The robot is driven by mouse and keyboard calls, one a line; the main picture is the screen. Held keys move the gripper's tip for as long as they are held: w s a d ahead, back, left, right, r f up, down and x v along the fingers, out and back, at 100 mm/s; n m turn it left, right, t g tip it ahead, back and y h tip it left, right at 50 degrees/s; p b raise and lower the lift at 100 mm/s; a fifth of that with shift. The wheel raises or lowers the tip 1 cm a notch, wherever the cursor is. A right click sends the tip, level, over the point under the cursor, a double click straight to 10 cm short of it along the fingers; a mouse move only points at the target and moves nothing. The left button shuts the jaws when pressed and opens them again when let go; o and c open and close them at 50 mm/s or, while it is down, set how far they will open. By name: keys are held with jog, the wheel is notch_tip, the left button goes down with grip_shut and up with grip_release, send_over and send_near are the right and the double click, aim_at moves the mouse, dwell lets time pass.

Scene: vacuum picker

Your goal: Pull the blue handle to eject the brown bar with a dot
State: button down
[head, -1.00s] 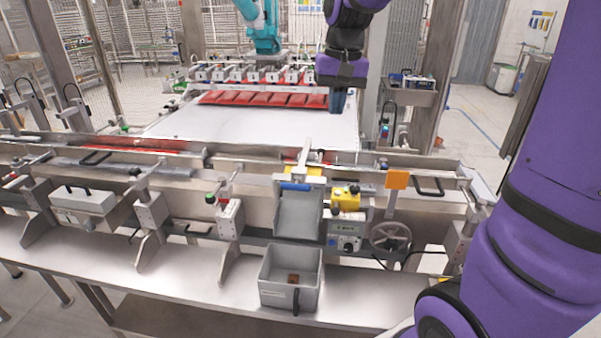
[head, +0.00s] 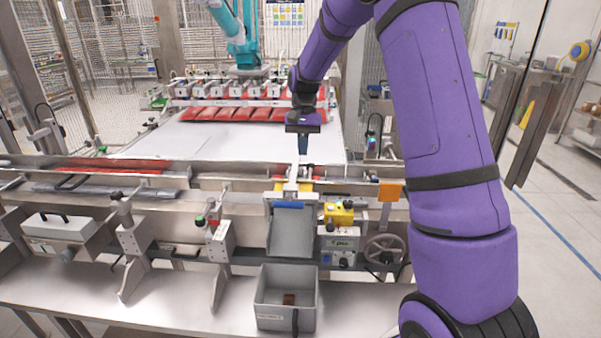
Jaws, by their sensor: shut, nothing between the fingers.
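The blue handle (head: 289,205) is a short bar at the top of a grey sloped chute (head: 292,238) on the front of the conveyor. My gripper (head: 303,150) points down behind the conveyor rail, above and slightly right of the handle. It is apart from the handle, with its fingers shut and empty. A small brown bar (head: 289,299) lies inside the grey bin (head: 262,312) below the chute. It is too small to tell whether it has a dot. No other brown bar can be made out on the conveyor.
A yellow box (head: 338,214) with controls and a handwheel (head: 385,248) stand right of the chute. An orange plate (head: 390,192) rises beyond. Red packs (head: 235,115) lie on the white belt (head: 190,137) behind. A metal upright (head: 293,180) stands just behind the handle.

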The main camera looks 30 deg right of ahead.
jog(key=x, duration=0.9)
jog(key=shift+s+a+f, duration=0.3)
jog(key=shift+s+a, duration=0.25)
jog(key=shift+s, duration=0.3)
jog(key=shift+s+a+f, duration=0.3)
jog(key=shift+s+a, duration=0.3)
jog(key=shift+s, duration=0.25)
jog(key=shift+s, duration=0.1)
jog(key=s+a, duration=0.8)
jog(key=s, duration=0.3)
jog(key=shift+s, duration=0.4)
